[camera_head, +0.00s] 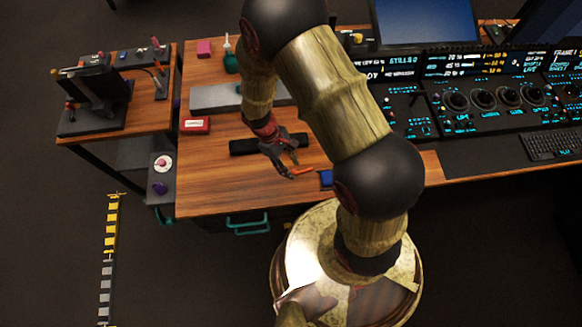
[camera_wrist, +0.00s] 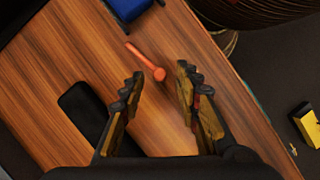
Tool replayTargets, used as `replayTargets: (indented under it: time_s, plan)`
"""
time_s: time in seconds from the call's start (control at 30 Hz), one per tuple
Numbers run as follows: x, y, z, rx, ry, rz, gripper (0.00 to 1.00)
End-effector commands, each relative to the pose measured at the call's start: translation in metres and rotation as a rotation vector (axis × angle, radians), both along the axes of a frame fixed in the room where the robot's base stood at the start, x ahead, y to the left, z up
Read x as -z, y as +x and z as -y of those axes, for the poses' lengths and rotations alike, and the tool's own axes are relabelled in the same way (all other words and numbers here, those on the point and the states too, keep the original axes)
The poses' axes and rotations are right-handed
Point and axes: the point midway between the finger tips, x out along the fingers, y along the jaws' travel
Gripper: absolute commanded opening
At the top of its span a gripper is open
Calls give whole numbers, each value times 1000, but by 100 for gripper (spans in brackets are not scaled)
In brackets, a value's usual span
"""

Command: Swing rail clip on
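An orange bar with a round end (camera_wrist: 147,62) lies on the wooden table in the wrist view. It also shows in the head view (camera_head: 301,171), next to my gripper's tips. It may be the rail clip, but I cannot tell for sure. My gripper (camera_wrist: 159,80) is open and empty, with the bar's round end just beyond the gap between its fingertips. In the head view my gripper (camera_head: 289,166) hangs over the front part of the table. A dark flat bar (camera_head: 262,144) lies on the table behind it; part of it is hidden by my gripper.
A blue block (camera_head: 326,179) sits right of the orange bar. A grey slab (camera_head: 215,97), a red box (camera_head: 195,125) and a green bottle (camera_head: 231,62) stand further back. A control panel (camera_head: 470,100) fills the right. The table's (camera_head: 205,185) front left is clear.

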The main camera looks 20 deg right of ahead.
Motion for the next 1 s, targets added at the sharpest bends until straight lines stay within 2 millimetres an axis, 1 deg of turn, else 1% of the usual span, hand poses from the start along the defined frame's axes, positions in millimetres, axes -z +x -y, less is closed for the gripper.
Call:
replayTargets:
  time_s: [0.03,0.13,0.4,1.0]
  plan:
    - [4,-1,1,0,0,0,33]
    - [8,-2,2,-1,0,0,33]
    - [9,-3,2,-1,0,1,33]
    - [9,-3,2,0,0,1,0]
